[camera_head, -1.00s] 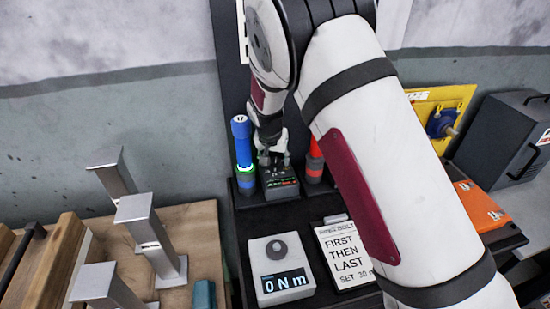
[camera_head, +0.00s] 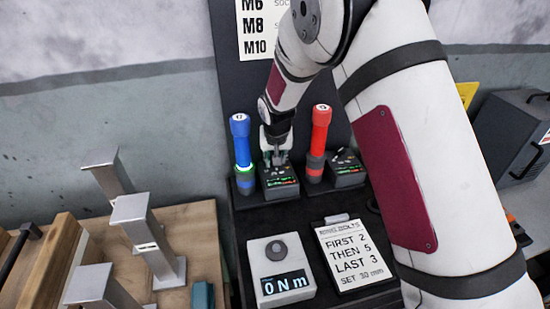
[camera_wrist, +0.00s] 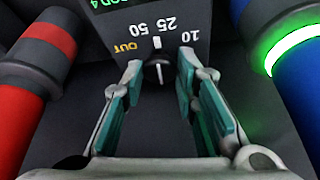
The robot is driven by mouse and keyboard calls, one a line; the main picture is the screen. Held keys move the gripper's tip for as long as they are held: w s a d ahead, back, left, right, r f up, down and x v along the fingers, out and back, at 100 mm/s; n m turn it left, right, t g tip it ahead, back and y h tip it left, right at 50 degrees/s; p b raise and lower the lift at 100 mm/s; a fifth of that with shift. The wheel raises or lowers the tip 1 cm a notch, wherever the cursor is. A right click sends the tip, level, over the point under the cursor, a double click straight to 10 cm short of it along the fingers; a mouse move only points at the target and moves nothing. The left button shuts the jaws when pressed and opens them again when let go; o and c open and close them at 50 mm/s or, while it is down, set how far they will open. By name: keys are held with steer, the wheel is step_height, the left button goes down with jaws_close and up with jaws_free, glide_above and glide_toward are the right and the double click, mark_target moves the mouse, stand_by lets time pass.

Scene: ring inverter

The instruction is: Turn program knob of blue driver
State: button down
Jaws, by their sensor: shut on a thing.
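The blue driver (camera_head: 241,140) stands upright with a lit green ring near its base; its blue body also shows at right in the wrist view (camera_wrist: 298,75). Beside it is a dark control box (camera_head: 281,188) with a small lit display. In the wrist view the box's black program knob (camera_wrist: 157,72) sits by the labels 10, 25, 50 and OUT, which appear upside down. A white mark above the knob lies between 25 and 50. My gripper (camera_wrist: 158,78) is shut on the knob from above; its teal-padded fingers stand either side. In the head view my gripper (camera_head: 276,158) hides the knob.
A red driver (camera_head: 319,140) and a second control box (camera_head: 346,170) stand close right. In front are a torque display reading 0 Nm (camera_head: 281,274) and a ring bolts card (camera_head: 348,254). Metal posts (camera_head: 140,225) stand on a wooden board at left.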

steer(key=shift+w+d+n+y+b, duration=0.15)
steer(key=shift+n+y+b, duration=0.4)
steer(key=shift+n, duration=0.55)
steer(key=shift+n+y+b, duration=0.35)
steer(key=shift+n+b, duration=0.2)
steer(key=shift+n, duration=0.55)
steer(key=c, duration=1.2)
jaws_free()
steer(key=shift+c, duration=0.2)
steer(key=shift+r, duration=0.1)
steer(key=v, duration=1.2)
